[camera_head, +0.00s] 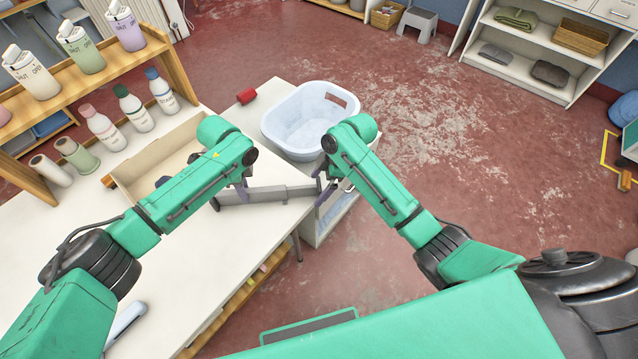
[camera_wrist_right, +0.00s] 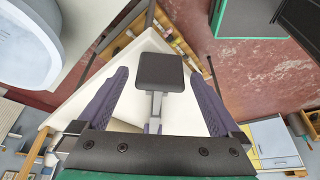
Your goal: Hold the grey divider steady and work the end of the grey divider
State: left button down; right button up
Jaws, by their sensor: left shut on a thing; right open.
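The grey divider (camera_head: 275,193) is a long, thin strip held out over the right end of the white table. My left gripper (camera_head: 238,192) is shut on its left part. My right gripper (camera_head: 325,188) is open at the divider's right end. In the right wrist view, a dark square end piece (camera_wrist_right: 160,72) on a grey stem lies between the two purple fingers, with a gap on each side. The contact at the left fingers is partly hidden by my left arm.
A beige open box (camera_head: 135,183) stands on the white table (camera_head: 205,255), behind my left arm. A pale blue basket (camera_head: 290,125) stands beyond the grippers, with a red roll (camera_head: 246,95) beside it. A wooden shelf (camera_head: 75,85) with several bottles stands at the left.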

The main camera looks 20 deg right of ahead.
grip_shut()
jog(key=shift+w+a, duration=0.2)
jog(key=shift+a, duration=0.85)
jog(key=shift+w+a, duration=0.2)
jog(key=shift+a, duration=0.85)
grip_release()
jog(key=shift+d, duration=0.1)
